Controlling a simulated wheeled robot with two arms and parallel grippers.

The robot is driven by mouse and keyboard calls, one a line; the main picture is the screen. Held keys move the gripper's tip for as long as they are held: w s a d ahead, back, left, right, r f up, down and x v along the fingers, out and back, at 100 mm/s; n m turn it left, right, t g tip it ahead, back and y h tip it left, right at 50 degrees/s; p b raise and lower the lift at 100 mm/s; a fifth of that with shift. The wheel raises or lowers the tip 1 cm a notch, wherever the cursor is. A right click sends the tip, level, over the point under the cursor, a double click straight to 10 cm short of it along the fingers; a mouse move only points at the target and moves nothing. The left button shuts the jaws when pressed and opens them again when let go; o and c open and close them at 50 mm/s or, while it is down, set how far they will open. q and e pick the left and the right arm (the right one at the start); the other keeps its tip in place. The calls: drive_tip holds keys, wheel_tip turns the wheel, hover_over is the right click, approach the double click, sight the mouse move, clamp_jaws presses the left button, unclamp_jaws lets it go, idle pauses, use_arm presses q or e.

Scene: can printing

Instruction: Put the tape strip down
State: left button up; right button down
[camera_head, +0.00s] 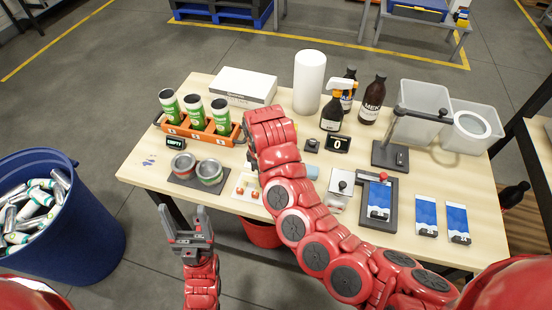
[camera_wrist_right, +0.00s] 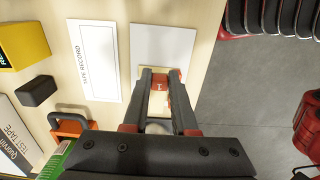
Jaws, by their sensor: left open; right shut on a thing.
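My right gripper (camera_wrist_right: 159,84) is shut in the right wrist view, with a small pale piece (camera_wrist_right: 174,74) showing at its fingertips. This seems to be the tape strip, though it is mostly hidden by the fingers. In the head view my right arm hides that gripper. My left gripper (camera_head: 187,226) is open and empty in front of the table's front edge.
An orange holder (camera_head: 202,136) with green cans stands at the back left, by a white box (camera_head: 246,86). Two opened cans stand on a dark pad (camera_head: 188,182). A yellow block (camera_wrist_right: 20,38) and a black block (camera_wrist_right: 37,90) lie beyond the record card.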

drive_tip(key=shift+w+d+f+b, duration=0.25)
drive_tip(key=shift+w+b, duration=0.2)
drive_tip(key=shift+b, duration=1)
drive_tip(key=shift+w+d+f+b, duration=0.25)
drive_tip(key=shift+w+b, duration=0.25)
drive_tip(key=shift+b, duration=1)
drive_tip(key=shift+w+d+f+b, duration=0.2)
drive_tip(key=shift+w+b, duration=0.25)
drive_tip(key=shift+b, duration=1)
drive_tip(key=shift+w+r+p, duration=0.45)
drive_tip(key=shift+r+p, duration=0.05)
drive_tip(key=shift+p, duration=0.25)
drive_tip(key=w, duration=0.1)
drive_tip(key=w+d+p, duration=0.1)
drive_tip(key=w, duration=0.1)
drive_tip(key=w+d, duration=0.1)
drive_tip(key=w, duration=0.1)
drive_tip(key=shift+w+d+f, duration=0.1)
drive_tip(key=shift+d+f, duration=0.1)
drive_tip(key=shift+w+d+f, duration=0.1)
drive_tip(key=shift+w+d, duration=0.05)
drive_tip(key=shift+w, duration=0.05)
drive_tip(key=shift+w+d+p, duration=0.1)
drive_tip(key=shift+w+p, duration=0.25)
drive_tip(key=shift+p, duration=0.2)
wheel_tip(320, 180, down, 3)
drive_tip(key=shift+s+r+p, duration=0.1)
drive_tip(key=shift+p, duration=0.8)
drive_tip(key=shift+f, duration=0.35)
drive_tip(key=shift+f, duration=0.1)
